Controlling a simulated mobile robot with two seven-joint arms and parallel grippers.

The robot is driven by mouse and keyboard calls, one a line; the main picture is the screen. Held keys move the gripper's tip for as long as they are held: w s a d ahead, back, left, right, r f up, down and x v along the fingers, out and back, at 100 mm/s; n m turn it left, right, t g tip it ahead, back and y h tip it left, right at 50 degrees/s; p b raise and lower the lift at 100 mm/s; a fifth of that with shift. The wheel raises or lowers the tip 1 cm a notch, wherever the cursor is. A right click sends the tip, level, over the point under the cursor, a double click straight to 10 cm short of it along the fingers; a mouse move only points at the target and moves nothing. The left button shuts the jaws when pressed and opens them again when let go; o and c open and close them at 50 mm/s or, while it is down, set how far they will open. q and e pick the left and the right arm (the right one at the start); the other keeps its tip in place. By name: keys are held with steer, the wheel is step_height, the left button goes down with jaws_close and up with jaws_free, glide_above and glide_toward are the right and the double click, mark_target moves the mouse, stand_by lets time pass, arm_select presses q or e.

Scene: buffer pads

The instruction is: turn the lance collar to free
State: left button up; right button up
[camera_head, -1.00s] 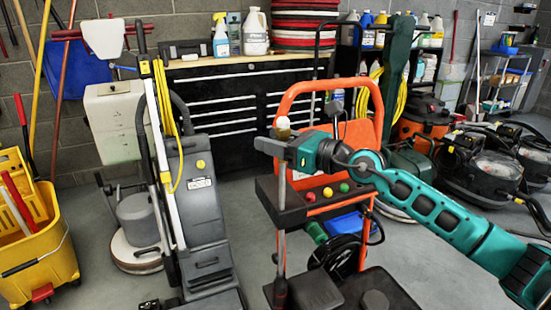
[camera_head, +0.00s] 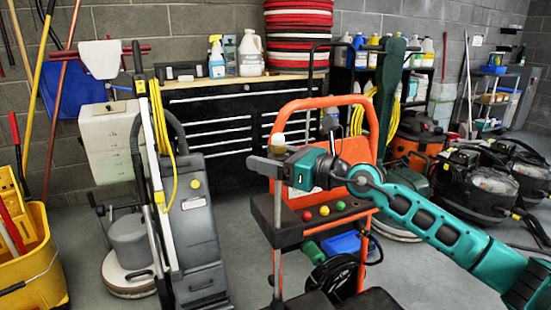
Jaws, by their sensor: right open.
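The lance (camera_head: 277,235) is a thin upright metal rod at the front left of an orange-framed cart (camera_head: 296,110). A small pale knob-like piece (camera_head: 278,140) sits at its top; I cannot tell whether this is the collar. My right gripper (camera_head: 264,166), grey-fingered on a teal arm, comes in from the right. It is open, with its fingers level across the rod just below the pale piece. They hide part of the rod, and I cannot tell whether they are around it or in front of it. My left gripper is out of view.
The cart's dark shelf (camera_head: 283,213) carries red, yellow and green knobs under my arm. A grey floor machine (camera_head: 196,230) stands close on the left, with a yellow bucket (camera_head: 35,265) beyond. Black vacuums (camera_head: 490,190) stand at right.

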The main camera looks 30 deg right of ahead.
steer(key=shift+s+d+f, duration=0.15)
steer(key=shift+s+d, duration=0.2)
steer(key=shift+s, duration=0.1)
steer(key=b+v, duration=0.3)
steer(key=v, duration=0.8)
steer(key=shift+s, duration=0.4)
steer(key=shift+d, duration=0.15)
